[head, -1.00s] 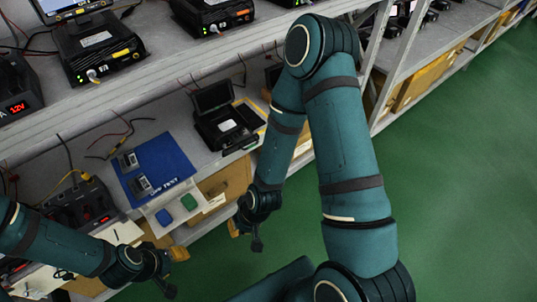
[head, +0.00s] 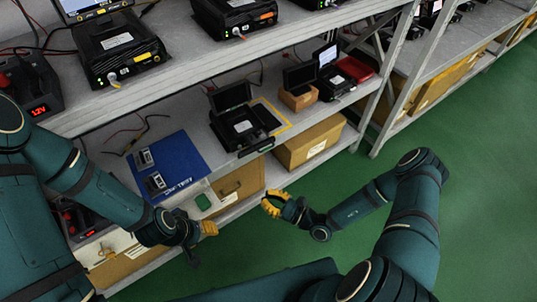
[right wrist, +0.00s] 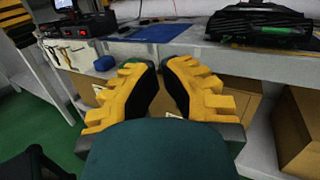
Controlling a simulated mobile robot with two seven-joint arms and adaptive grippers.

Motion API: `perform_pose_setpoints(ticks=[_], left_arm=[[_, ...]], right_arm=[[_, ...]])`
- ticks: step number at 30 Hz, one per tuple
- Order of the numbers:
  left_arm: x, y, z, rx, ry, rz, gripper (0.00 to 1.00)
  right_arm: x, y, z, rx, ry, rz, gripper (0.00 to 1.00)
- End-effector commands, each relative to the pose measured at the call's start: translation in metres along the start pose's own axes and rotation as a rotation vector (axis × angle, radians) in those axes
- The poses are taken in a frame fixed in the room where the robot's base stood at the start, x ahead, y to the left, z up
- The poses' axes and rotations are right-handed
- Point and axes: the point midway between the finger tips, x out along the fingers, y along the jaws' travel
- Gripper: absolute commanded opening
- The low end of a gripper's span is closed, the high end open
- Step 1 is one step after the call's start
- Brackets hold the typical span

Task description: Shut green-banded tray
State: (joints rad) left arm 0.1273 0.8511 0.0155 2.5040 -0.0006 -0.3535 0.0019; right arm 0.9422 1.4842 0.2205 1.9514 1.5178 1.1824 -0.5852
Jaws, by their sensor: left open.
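The tray I take as the green-banded one is the black unit (head: 240,128) with a raised lid on the lower shelf. A green mark (head: 258,147) shows on its front edge. In the right wrist view its dark body (right wrist: 260,22) is at the upper right, with a green strip along the front. My right gripper (head: 268,203) is in front of and below the shelf edge, apart from the tray. Its yellow fingers (right wrist: 160,68) have tips close together with nothing seen between them. My left gripper (head: 212,229) is open and empty, further left near a white ledge.
A blue mat (head: 170,165) with small grey modules lies left of the tray. A green block (head: 203,201) is on the white ledge. Cardboard boxes (head: 308,142) stand below the shelf. The upper shelf (head: 190,70) overhangs. Green floor to the right is free.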

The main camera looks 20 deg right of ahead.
Motion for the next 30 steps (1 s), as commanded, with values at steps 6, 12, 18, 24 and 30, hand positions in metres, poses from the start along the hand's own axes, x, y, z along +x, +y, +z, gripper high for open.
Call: perform_pose_setpoints(ticks=[6, 12, 18, 24, 30], left_arm=[[-0.003, 0.001, 0.000, 0.000, -0.002, 0.000, 0.47], [-0.001, 0.000, 0.000, 0.000, -0.001, 0.000, 0.47], [0.005, -0.002, 0.000, 0.000, 0.002, 0.000, 0.47], [0.012, -0.004, -0.001, 0.001, 0.005, 0.000, 0.47], [0.019, -0.007, -0.002, 0.002, 0.009, 0.000, 0.47]], right_arm=[[-0.037, -0.070, -0.020, 0.000, -0.042, -0.436, 0.00], [-0.035, -0.086, -0.023, -0.009, -0.045, -0.503, 0.00], [-0.004, -0.102, -0.022, -0.008, -0.046, -0.498, 0.00], [0.031, -0.120, -0.020, -0.008, -0.046, -0.496, 0.00], [0.060, -0.136, -0.019, -0.008, -0.045, -0.496, 0.00]])
